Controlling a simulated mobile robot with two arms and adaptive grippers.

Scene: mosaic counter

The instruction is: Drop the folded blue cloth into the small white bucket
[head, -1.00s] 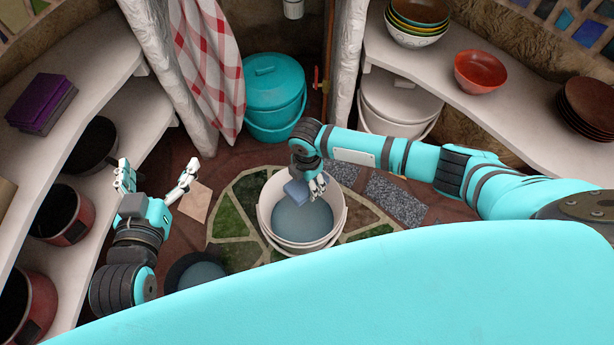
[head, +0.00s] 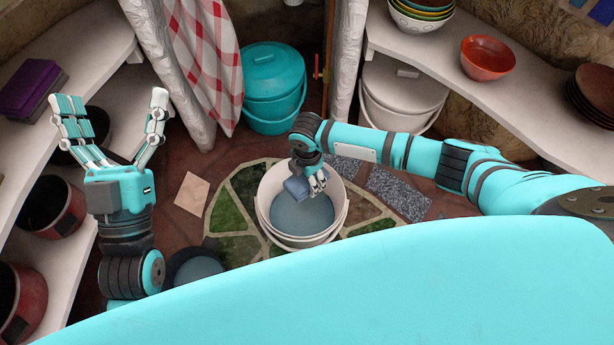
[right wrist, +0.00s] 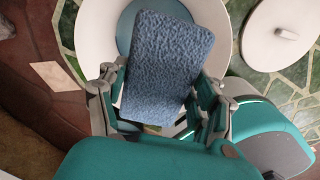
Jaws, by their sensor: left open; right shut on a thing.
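The small white bucket (head: 340,212) stands on the mosaic floor in the middle of the head view, open at the top with a blue-grey inside bottom. My right gripper (head: 310,184) is over the bucket's opening and shut on the folded blue cloth (head: 296,188). In the right wrist view the cloth (right wrist: 168,65) is gripped between both fingers (right wrist: 160,105), with the white bucket (right wrist: 90,35) behind it. Whether the cloth touches the bucket cannot be told. My left gripper (head: 115,130) is open and empty at the left, in front of the shelves.
A teal lidded bucket (head: 272,90) and a white lidded bucket (head: 405,90) stand behind. White shelves with red pots (head: 50,215) are at the left. A counter at the right holds a red bowl (head: 487,57) and stacked bowls. A checked cloth (head: 208,60) hangs behind.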

